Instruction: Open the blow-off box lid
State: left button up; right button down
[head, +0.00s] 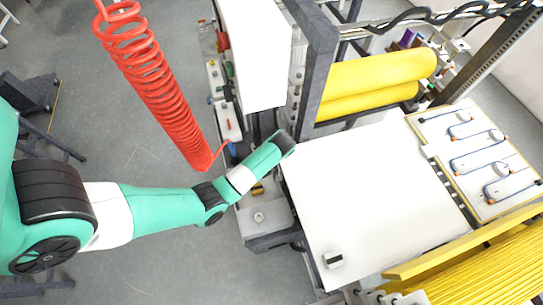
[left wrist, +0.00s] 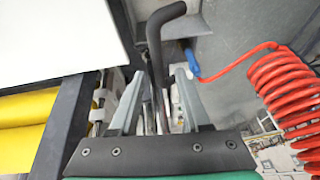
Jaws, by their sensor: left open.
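My left arm reaches in from the left in the head view, and its dark wrist end (head: 285,143) is beside the white table's upper left corner. The gripper's fingers are hidden there. In the left wrist view my left gripper (left wrist: 158,82) is open, with two grey fingers spread apart. A black bent handle (left wrist: 155,40) rises between and beyond the fingertips; I cannot tell whether either finger touches it. I cannot tell for certain which part is the blow-off box lid. My right gripper is not in view.
A red coiled hose (head: 155,85) hangs close to my left arm and ends near a blue nozzle (left wrist: 192,62). Yellow rollers (head: 375,80) stand behind the white table (head: 370,195). A small block (head: 333,260) lies on the table. Open floor (head: 160,265) is at lower left.

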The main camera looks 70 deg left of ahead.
pick_arm(q)
jog(key=shift+f, duration=0.1)
grip_shut()
dwell(1.4)
